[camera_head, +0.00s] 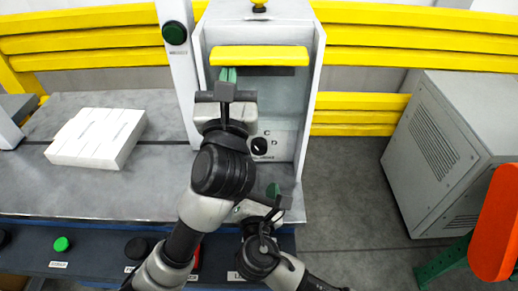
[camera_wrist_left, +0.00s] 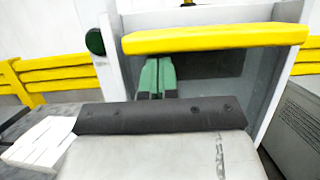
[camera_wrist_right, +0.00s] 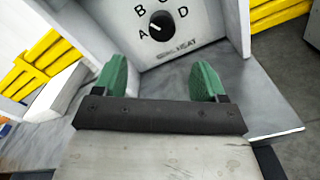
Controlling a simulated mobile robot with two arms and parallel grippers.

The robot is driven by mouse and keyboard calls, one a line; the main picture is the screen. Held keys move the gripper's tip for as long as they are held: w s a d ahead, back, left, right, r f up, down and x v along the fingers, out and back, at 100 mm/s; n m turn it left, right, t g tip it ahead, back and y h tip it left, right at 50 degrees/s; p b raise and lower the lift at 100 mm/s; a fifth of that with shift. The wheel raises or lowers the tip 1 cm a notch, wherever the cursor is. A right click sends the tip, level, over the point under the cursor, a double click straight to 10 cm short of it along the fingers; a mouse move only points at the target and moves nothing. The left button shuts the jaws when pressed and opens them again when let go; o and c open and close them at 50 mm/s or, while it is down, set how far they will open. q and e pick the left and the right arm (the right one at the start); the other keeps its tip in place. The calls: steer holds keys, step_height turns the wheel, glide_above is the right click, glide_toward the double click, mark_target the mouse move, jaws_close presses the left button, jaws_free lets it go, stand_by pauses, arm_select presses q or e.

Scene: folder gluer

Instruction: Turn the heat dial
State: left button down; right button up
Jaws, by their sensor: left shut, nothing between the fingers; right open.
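The heat dial (camera_wrist_right: 161,23) is a black knob on a grey panel, with letters A, B and D readable around it and a heat label below. Its white mark points toward A. It also shows in the head view (camera_head: 259,146). My right gripper (camera_wrist_right: 160,80) is open and empty, its green fingers apart, below and in front of the dial and not touching it. In the head view my right gripper (camera_head: 273,191) is low in front of the panel. My left gripper (camera_wrist_left: 157,77) is shut and empty, up near the yellow bar, with its green fingers together.
A yellow bar (camera_head: 260,56) crosses the machine's opening above the panel. White flat cartons (camera_head: 98,137) lie on the grey table at left. A green button (camera_head: 62,244) is on the front edge. A grey cabinet (camera_head: 440,150) stands at right.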

mark_target(260, 151)
steer(key=shift+w+f, duration=0.2)
steer(key=shift+f, duration=0.05)
steer(key=w, duration=1.1)
steer(key=shift+w+d, duration=0.15)
steer(key=shift+w, duration=0.15)
steer(key=shift+c, duration=0.3)
steer(key=c, duration=0.9)
steer(key=shift+o, duration=0.2)
steer(key=shift+m, duration=0.3)
steer(key=m, duration=0.5)
steer(key=shift+f+m, duration=0.1)
steer(key=shift+m, duration=0.2)
steer(key=m, duration=0.5)
steer(key=shift+m, duration=0.3)
